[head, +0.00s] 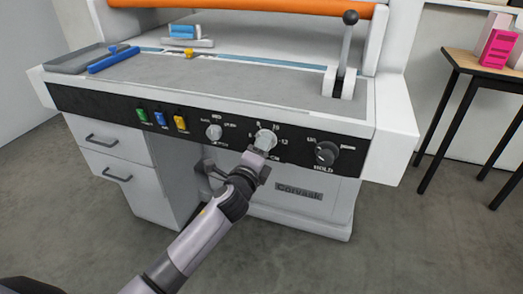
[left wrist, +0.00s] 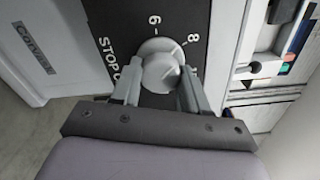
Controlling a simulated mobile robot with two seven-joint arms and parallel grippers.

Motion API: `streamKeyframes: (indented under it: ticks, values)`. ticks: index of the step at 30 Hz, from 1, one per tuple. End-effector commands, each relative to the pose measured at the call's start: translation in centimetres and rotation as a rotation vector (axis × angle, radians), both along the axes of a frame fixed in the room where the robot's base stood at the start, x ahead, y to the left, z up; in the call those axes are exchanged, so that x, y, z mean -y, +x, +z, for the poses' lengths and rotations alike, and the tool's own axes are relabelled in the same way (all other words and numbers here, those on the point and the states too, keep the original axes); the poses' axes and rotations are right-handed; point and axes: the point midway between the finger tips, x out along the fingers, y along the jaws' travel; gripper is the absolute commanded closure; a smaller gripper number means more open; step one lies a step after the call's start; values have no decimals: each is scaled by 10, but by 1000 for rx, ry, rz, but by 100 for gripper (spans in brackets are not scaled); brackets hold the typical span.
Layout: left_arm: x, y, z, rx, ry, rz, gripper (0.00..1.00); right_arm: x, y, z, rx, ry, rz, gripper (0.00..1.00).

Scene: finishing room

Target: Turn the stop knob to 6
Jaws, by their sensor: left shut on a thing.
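The stop knob (head: 266,137) is the white, middle knob on the black front panel of the machine. It also shows in the left wrist view (left wrist: 160,60), with the word STOP and the numbers 6 and 8 printed around it. My left gripper (head: 260,152) reaches it from the front and is shut on it, one finger on each side. The fingers hide part of the dial. I cannot tell surely which number the knob points at. My right gripper is not in view.
A white knob (head: 213,132) sits left of the stop knob and a black HOLD knob (head: 327,153) to its right. Green, blue and yellow switches (head: 161,118) are further left. A lever (head: 346,55) stands on the machine top. A wooden table (head: 490,70) is at the right.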

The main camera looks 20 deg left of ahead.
Motion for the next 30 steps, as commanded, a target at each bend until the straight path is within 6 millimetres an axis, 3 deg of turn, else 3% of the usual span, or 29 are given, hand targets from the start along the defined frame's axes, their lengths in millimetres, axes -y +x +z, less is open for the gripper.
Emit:
streamKeyframes:
  ticks: [18,30]
  values:
    - [1,-1,-1,-23,-569,0,86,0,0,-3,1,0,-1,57]
    - [1,-1,0,-31,-785,0,86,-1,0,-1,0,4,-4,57]
